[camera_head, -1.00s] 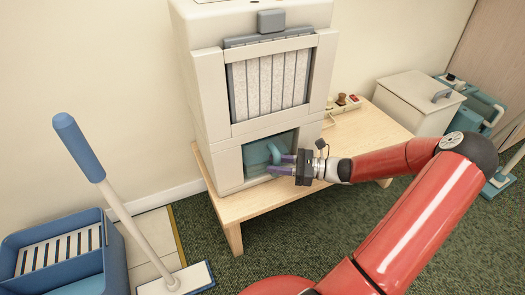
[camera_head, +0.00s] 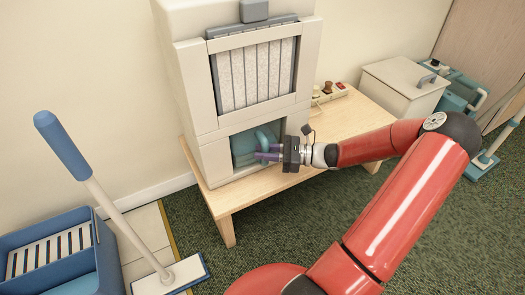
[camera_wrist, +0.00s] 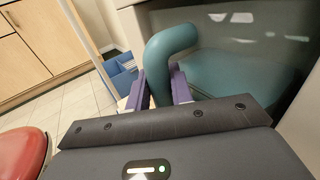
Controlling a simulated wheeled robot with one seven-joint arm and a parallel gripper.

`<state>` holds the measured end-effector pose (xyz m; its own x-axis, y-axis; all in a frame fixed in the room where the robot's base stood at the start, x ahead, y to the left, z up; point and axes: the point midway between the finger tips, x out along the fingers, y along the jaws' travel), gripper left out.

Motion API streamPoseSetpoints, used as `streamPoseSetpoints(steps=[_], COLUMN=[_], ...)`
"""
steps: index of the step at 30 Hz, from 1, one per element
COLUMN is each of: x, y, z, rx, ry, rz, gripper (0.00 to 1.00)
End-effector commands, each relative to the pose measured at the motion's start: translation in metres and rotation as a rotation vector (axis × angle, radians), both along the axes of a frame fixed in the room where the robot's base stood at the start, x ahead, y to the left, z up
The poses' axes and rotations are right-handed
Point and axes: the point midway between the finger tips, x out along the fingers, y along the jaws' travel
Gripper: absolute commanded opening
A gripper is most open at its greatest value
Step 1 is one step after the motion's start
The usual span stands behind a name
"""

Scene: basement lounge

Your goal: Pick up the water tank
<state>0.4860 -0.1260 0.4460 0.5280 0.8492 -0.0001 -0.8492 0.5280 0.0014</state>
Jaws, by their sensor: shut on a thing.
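The water tank (camera_head: 243,146) is a teal container sitting in the lower opening of a tall cream appliance (camera_head: 200,85). Its curved teal handle sticks out at the front and also shows in the wrist view (camera_wrist: 170,42). My gripper (camera_head: 268,156) is at the opening, with its purple fingers on either side of the handle, shut on it. In the wrist view the fingers (camera_wrist: 160,88) hug the handle's lower part, and the tank's body (camera_wrist: 235,82) lies behind and to the right. The tank's inner part is hidden inside the appliance.
The appliance stands on a low wooden table (camera_head: 240,196). A power strip (camera_head: 328,95) with plugs and a white box (camera_head: 395,88) are to the right. A blue bucket (camera_head: 55,255) and a mop (camera_head: 125,215) stand at the left. Green carpet is open in front.

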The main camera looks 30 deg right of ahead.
Motion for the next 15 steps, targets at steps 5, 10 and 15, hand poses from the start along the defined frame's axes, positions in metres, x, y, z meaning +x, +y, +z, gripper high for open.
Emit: streamPoseSetpoints(steps=[5, 10, 15], x=[-0.011, -0.04, -0.084], y=[0.0, -0.001, -0.003], z=[0.008, 0.009, 0.009], rx=[0.002, 0.001, 0.001], ry=[-0.005, -0.003, -0.002], rz=[0.002, 0.002, 0.0], gripper=[0.0, 0.0, 0.0])
